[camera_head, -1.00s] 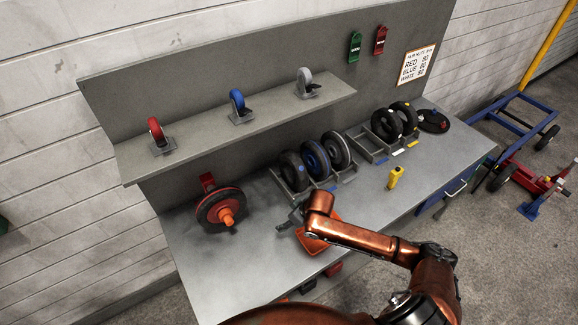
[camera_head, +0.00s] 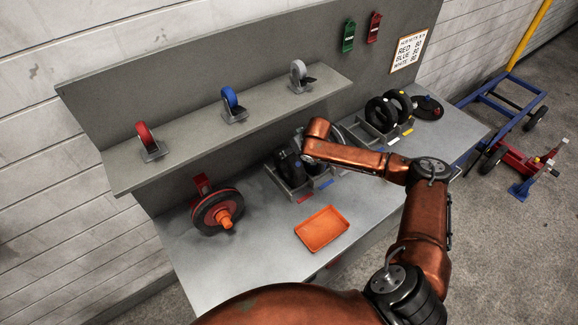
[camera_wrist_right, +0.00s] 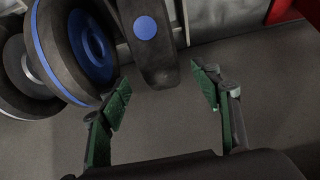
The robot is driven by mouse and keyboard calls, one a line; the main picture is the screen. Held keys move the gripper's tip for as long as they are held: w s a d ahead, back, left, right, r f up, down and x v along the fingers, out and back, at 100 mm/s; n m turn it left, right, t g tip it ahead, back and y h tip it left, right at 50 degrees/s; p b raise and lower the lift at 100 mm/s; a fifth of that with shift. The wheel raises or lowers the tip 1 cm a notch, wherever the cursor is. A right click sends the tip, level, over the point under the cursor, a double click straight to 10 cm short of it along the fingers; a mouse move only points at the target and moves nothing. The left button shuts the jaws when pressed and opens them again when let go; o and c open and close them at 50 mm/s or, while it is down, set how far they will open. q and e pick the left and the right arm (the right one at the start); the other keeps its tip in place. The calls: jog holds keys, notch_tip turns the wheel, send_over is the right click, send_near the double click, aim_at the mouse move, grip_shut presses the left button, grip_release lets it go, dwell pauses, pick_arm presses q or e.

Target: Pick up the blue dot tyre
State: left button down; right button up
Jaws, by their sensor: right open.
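The blue dot tyre (camera_wrist_right: 148,55) is dark and stands upright in the right wrist view, its round blue dot (camera_wrist_right: 145,27) facing the camera. My right gripper (camera_wrist_right: 162,85) is open, its green-padded fingers apart. The tyre's lower end is just beyond the fingertips, roughly between their lines; I see no contact. In the head view my right arm reaches over the grey tyre rack (camera_head: 313,186); it hides part of the tyres and most of the gripper. My left gripper is not in view.
A tyre with a blue rim (camera_wrist_right: 92,45) stands close left in the wrist view. In the head view an orange tray (camera_head: 322,230) lies in front of the rack. A second rack with black tyres (camera_head: 381,112) stands farther right. A shelf (camera_head: 190,122) with several casters runs above.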

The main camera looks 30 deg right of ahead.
jog(key=shift+x, duration=1.05)
jog(key=shift+r, duration=0.1)
grip_shut()
jog(key=shift+r, duration=0.1)
